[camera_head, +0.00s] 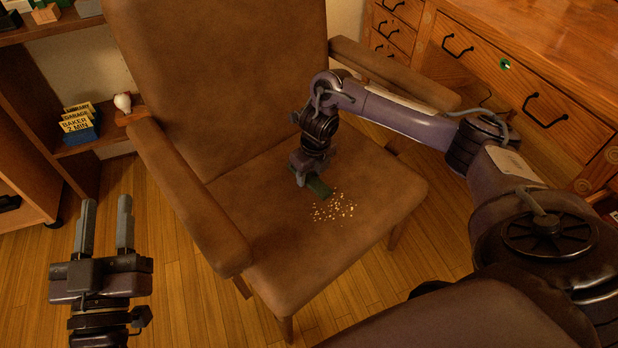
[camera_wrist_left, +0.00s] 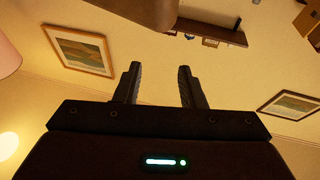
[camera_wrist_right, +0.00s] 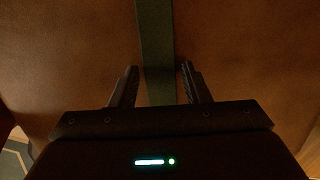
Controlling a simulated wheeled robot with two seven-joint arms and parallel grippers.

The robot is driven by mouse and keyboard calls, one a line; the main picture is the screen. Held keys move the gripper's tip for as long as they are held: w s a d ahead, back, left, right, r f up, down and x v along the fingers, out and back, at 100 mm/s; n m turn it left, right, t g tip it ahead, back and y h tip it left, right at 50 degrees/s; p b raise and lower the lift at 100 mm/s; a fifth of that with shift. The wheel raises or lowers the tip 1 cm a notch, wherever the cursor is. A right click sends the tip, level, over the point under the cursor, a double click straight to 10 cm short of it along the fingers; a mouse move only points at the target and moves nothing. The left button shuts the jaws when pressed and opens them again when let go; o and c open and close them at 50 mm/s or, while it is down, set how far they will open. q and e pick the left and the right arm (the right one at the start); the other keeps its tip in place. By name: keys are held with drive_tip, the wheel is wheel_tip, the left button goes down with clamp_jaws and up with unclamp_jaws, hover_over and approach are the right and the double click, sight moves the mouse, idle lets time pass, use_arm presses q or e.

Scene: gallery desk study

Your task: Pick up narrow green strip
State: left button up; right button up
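The narrow green strip (camera_head: 321,187) lies on the brown chair seat (camera_head: 262,215), beside a scatter of pale crumbs. It shows dark green in the right wrist view (camera_wrist_right: 155,45), running from the top edge down between the fingers. My right gripper (camera_wrist_right: 158,68) is open, with one finger on each side of the strip; I cannot tell how far above the seat the fingertips are.
Pale crumbs (camera_head: 334,208) lie on the seat. The chair's armrests (camera_head: 185,195) flank it and its tall back (camera_head: 220,70) rises behind. A wooden drawer desk (camera_head: 520,75) stands at right.

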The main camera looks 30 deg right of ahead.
drive_tip(key=c, duration=0.7)
